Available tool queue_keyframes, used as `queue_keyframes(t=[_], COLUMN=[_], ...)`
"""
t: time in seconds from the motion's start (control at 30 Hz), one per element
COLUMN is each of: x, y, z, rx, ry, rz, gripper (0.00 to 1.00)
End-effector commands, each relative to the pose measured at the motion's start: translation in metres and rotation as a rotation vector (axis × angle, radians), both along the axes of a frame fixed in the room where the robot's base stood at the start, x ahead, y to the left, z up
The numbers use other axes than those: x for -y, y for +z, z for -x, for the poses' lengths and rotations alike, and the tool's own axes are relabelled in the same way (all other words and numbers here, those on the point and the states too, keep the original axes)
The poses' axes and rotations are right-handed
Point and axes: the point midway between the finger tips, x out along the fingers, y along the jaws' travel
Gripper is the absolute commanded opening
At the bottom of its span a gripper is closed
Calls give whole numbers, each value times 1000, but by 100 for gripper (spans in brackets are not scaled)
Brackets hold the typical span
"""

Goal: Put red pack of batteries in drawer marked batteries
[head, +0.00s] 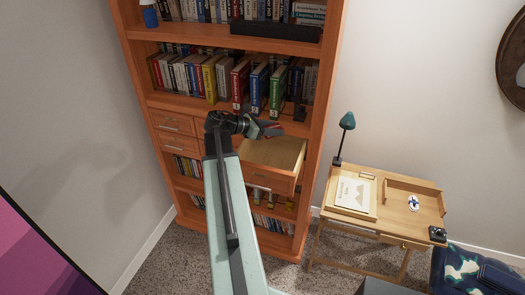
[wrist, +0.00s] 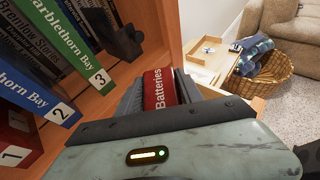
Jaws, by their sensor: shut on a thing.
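My gripper (head: 270,130) is over the back left part of an open wooden drawer (head: 287,182) in the head view. The drawer is pulled out of the bookcase and its visible inside looks empty. I cannot read any label on its front. In the wrist view my gripper (wrist: 160,95) is shut on a red pack of batteries (wrist: 159,88), with the word "Batteries" on its face. The pack is between the two dark fingers, above the drawer and apart from its floor as far as I can tell.
The wooden bookcase (head: 317,130) has rows of books above the drawer, with numbered volumes (wrist: 40,85) close to my gripper's left. Closed drawers (head: 178,124) lie left of the open one. A small desk (head: 350,230) with a green lamp (head: 347,122) stands to the right.

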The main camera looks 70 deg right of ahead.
Motion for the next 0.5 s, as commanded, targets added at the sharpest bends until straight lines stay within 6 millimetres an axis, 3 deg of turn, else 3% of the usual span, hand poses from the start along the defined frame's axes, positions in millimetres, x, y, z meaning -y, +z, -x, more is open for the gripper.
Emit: queue_keyframes(t=[0.13, 0.23, 0.5], x=[0, 0, 0], y=[0, -11, -65], z=[-3, -3, -2], rx=[0, 0, 0], ry=[7, 7, 5], rz=[0, 0, 0], gripper=[0, 0, 0])
